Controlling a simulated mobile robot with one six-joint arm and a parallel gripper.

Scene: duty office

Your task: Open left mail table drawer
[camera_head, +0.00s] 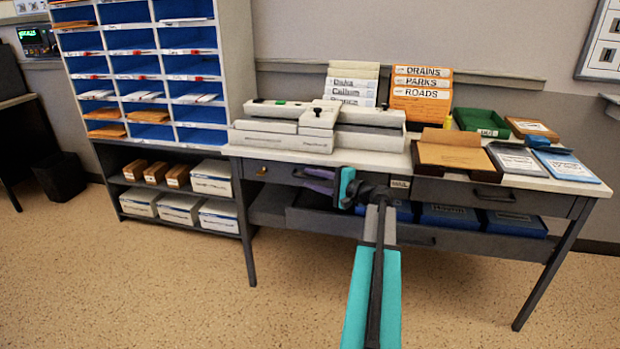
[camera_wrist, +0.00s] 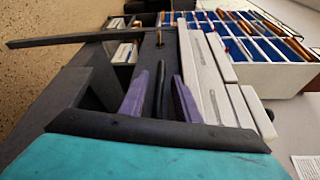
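The mail table (camera_head: 540,183) has a grey left drawer (camera_head: 278,172) under its white top, with a brass key or lock at its left; the drawer front looks flush. Its dark bar handle (camera_head: 300,174) is partly hidden by my gripper. My gripper (camera_head: 318,181), with purple fingers, is at this handle. In the wrist view, the fingers of my gripper (camera_wrist: 160,98) stand apart on either side of the dark handle (camera_wrist: 160,88), with a gap visible on both sides. The drawer front with its brass key (camera_wrist: 160,66) lies just beyond.
A right drawer with its own handle (camera_head: 492,195) is under the tabletop. A lower grey drawer or tray (camera_head: 330,222) holds blue boxes (camera_head: 450,217). A pale machine (camera_head: 285,140) and papers crowd the top. A sorting rack (camera_head: 235,60) stands left. Floor in front is clear.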

